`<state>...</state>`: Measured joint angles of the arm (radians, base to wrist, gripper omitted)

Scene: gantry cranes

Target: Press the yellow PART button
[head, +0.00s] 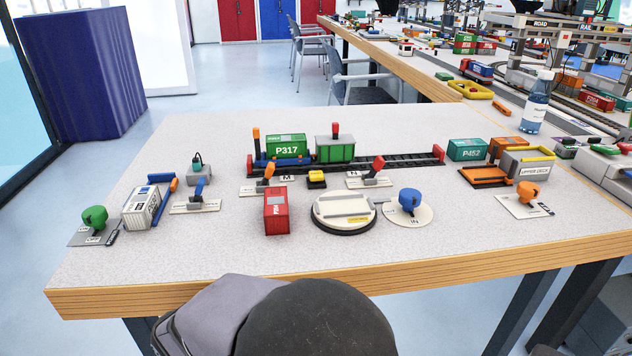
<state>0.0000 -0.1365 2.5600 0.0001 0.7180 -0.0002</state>
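A small yellow button (317,176) sits on a dark square base near the middle of the table, just in front of the track. No lettering on it can be read at this size. It stands uncovered, between two levers, one with an orange handle (269,170) on its left and one with a red handle (377,165) on its right. My gripper is not in view. Only rounded black and grey parts of my own arm or body show at the bottom edge, well apart from the button.
Behind the button, a green P317 container (286,147) and a green wagon (335,149) stand on the track (400,160). In front are a red container (276,211) and a round white turntable (343,226). A blue knob (410,201) is at right. The front table strip is clear.

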